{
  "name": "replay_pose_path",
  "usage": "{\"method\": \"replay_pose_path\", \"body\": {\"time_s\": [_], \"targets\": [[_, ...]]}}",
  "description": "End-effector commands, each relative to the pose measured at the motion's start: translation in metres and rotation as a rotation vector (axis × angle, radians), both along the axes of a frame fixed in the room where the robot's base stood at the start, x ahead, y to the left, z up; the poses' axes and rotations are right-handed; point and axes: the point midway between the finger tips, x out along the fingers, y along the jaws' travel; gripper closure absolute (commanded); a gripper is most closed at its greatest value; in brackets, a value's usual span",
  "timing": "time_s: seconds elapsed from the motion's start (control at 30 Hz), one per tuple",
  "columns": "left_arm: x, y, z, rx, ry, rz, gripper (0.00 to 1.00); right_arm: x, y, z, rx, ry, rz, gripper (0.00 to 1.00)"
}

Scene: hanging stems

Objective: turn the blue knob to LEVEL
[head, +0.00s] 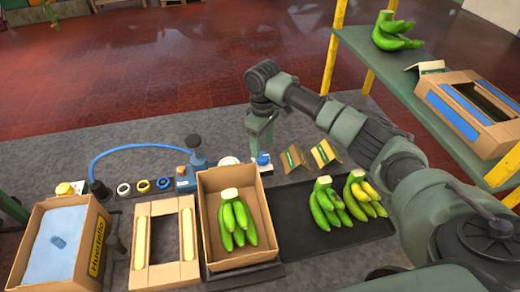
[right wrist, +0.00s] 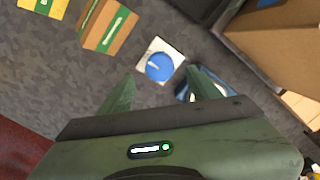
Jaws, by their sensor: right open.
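The blue knob (right wrist: 160,67) sits on a small white square plate in the right wrist view, with a pale pointer mark on its face. No LEVEL marking can be read. In the head view the knob (head: 264,160) shows just below my right gripper (head: 262,146), partly hidden by it. My right gripper is open and empty, pointing down. In the right wrist view its two fingers (right wrist: 161,82) stand apart, with the knob showing between and beyond their tips, not gripped. My left gripper is not clearly seen.
Two small folded cards (head: 325,153) stand right of the knob. A box with green bananas (head: 262,200) is in front, and a dark tray (head: 295,245) with two banana bunches lies right of it. A blue hose (head: 130,147) and several rings lie left. A green shelf (head: 400,85) is at right.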

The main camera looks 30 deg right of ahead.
Motion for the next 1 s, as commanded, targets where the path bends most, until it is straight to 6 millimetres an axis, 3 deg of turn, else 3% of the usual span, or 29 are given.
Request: {"method": "replay_pose_path", "body": {"time_s": [0.3,0.67,0.77,0.9,1.0], "targets": [[-0.002,0.0,0.012,0.0,0.002,-0.001,0.64,-0.001,0.0,-0.045,-0.001,0.002,-0.001,0.37],[0.004,-0.001,0.013,-0.002,-0.008,-0.002,0.64,0.0,0.0,-0.054,-0.001,-0.001,0.0,0.37],[0.004,-0.001,0.013,-0.002,-0.008,-0.002,0.64,0.0,0.0,-0.054,-0.001,-0.001,0.0,0.59],[0.004,-0.001,0.013,-0.002,-0.008,-0.002,0.64,0.0,0.0,-0.054,-0.001,-0.001,0.0,0.98],[0.004,-0.001,0.013,-0.002,-0.008,-0.002,0.64,0.0,0.0,-0.053,-0.001,-0.001,0.001,0.99]]}}
